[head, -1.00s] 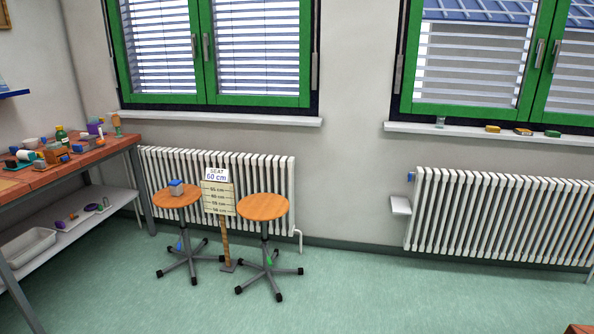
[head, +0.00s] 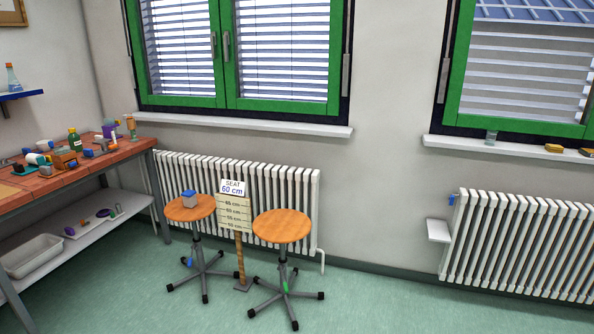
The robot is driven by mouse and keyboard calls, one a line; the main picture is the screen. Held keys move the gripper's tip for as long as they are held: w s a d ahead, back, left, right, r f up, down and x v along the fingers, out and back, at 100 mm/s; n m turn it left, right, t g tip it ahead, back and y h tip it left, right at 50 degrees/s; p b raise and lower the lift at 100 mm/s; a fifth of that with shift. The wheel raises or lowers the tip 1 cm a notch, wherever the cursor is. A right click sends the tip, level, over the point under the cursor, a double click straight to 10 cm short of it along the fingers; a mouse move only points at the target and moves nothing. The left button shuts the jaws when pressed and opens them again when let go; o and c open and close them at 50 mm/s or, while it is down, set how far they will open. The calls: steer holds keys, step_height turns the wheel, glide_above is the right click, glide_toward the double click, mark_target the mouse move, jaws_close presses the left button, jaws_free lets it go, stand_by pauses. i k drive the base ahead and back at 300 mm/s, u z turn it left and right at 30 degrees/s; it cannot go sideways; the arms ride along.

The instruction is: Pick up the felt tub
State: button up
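I cannot make out for certain which thing is the felt tub. A small grey block-like thing with a blue top (head: 190,198) stands on the left stool (head: 178,212); its material is too small to tell. A pale open bin (head: 32,257) stands on the shelf below. My gripper is not in view.
A second stool (head: 282,227), bare on top, stands right of a seat-height sign (head: 233,205). Radiators (head: 520,243) line the wall under the windows. A few small things sit on the right window sill (head: 500,149). The green floor (head: 390,305) in front is clear.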

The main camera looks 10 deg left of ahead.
mark_target(188, 197)
steer(key=u, duration=0.2)
steer(key=i, duration=0.8)
steer(key=u, duration=0.5)
steer(key=i, duration=0.9)
steer(key=u, duration=0.75)
steer(key=i, duration=0.65)
steer(key=u, duration=0.75)
steer(key=i, duration=0.7)
steer(key=u, duration=0.7)
steer(key=i, duration=0.7)
steer(key=u, duration=0.25)
